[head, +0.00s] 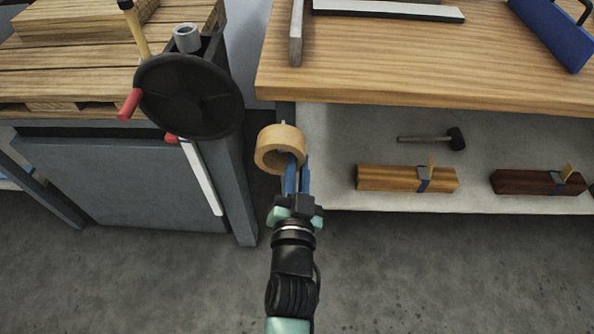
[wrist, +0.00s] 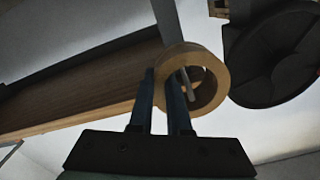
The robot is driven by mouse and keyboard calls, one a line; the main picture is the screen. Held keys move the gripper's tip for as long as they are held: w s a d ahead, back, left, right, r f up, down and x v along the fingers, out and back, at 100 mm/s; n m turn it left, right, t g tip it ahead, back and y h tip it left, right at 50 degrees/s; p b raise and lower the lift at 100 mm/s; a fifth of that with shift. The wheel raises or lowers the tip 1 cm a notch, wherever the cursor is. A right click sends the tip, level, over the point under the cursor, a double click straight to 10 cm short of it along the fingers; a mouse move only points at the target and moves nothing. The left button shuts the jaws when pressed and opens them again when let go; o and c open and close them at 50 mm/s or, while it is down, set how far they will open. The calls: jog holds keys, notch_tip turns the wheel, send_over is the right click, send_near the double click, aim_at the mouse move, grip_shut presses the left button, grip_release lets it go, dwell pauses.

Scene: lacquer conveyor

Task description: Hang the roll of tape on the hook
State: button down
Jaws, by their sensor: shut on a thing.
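The roll of tape (head: 272,136), a tan ring, is held in the air in front of the gap between the wooden bench and the grey cabinet. My gripper (head: 297,164) is shut on the ring's near right side in the head view. In the wrist view the blue fingers (wrist: 160,82) grip the left wall of the roll (wrist: 217,72). A thin grey rod (wrist: 188,85), perhaps the hook, shows within the ring's opening. A small pale tip (head: 283,123) shows at the roll's far rim in the head view. I cannot tell whether the roll rests on it.
The wooden bench top (head: 420,80) is to the right, with a lower shelf (head: 330,195) holding a mallet (head: 432,138) and wooden planes (head: 405,178). A dark handwheel (head: 190,96) with a red handle juts out close to the roll's left. The floor in front is clear.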

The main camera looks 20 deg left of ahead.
jog(key=shift+x, duration=1.55)
jog(key=shift+w+f+b, duration=0.15)
jog(key=shift+f+b, duration=0.5)
jog(key=shift+f, duration=0.15)
jog(key=c, duration=0.8)
grip_release()
jog(key=v, duration=1.3)
jog(key=shift+r, duration=0.1)
